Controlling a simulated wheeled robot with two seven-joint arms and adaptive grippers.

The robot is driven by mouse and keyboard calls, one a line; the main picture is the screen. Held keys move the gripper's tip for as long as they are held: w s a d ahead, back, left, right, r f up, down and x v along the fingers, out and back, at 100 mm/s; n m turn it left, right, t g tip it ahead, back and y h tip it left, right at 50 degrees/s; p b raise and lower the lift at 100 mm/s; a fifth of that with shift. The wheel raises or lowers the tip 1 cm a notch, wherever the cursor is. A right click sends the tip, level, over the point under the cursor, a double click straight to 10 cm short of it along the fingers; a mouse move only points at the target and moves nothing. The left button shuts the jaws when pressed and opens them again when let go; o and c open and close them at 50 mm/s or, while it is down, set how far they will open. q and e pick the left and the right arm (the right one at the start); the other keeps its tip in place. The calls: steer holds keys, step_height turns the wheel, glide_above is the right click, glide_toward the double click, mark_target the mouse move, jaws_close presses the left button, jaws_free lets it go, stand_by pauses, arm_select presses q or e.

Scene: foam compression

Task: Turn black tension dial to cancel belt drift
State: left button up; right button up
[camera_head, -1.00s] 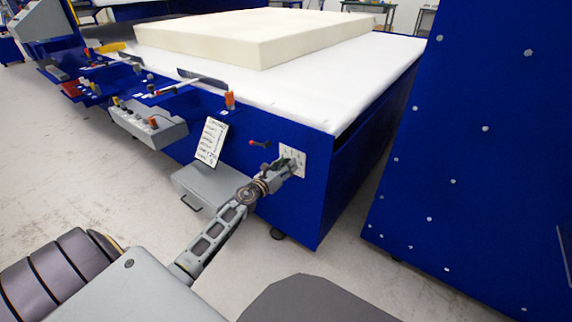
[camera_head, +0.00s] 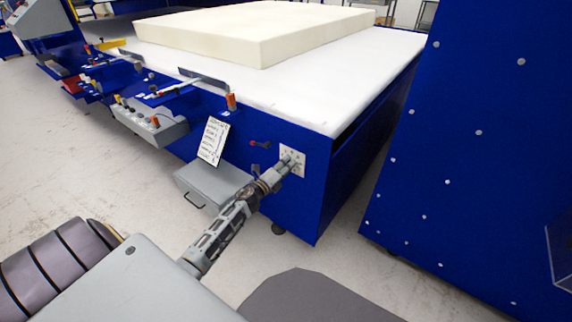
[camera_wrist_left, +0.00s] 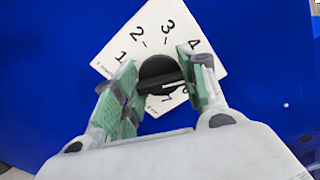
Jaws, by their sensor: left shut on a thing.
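The black tension dial (camera_wrist_left: 160,72) sits on a white plate (camera_wrist_left: 126,34) with printed numbers in the left wrist view. My left gripper (camera_wrist_left: 158,84) is shut on the dial, with one green-padded finger on each side of it. The numbers 1, 2, 3 and 4 show above the dial; the lower ones are partly hidden. In the head view the white plate (camera_head: 298,155) is on the blue machine's front near its right corner, and my left gripper (camera_head: 284,164) reaches it. The dial is hidden there. My right gripper is not in view.
The blue machine (camera_head: 318,200) carries a white belt (camera_head: 330,95) with a cream foam block (camera_head: 255,40). A blue panel (camera_head: 470,180) stands at right.

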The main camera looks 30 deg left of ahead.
arm_select(q)
steer(key=shift+n, duration=0.3)
steer(key=shift+n+p, duration=1.4)
steer(key=shift+n, duration=0.6)
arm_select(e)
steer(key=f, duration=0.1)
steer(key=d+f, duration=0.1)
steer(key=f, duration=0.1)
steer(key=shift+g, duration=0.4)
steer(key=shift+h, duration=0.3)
arm_select(q)
steer(key=o, duration=1)
steer(key=shift+c, duration=0.2)
steer(key=shift+o, duration=0.4)
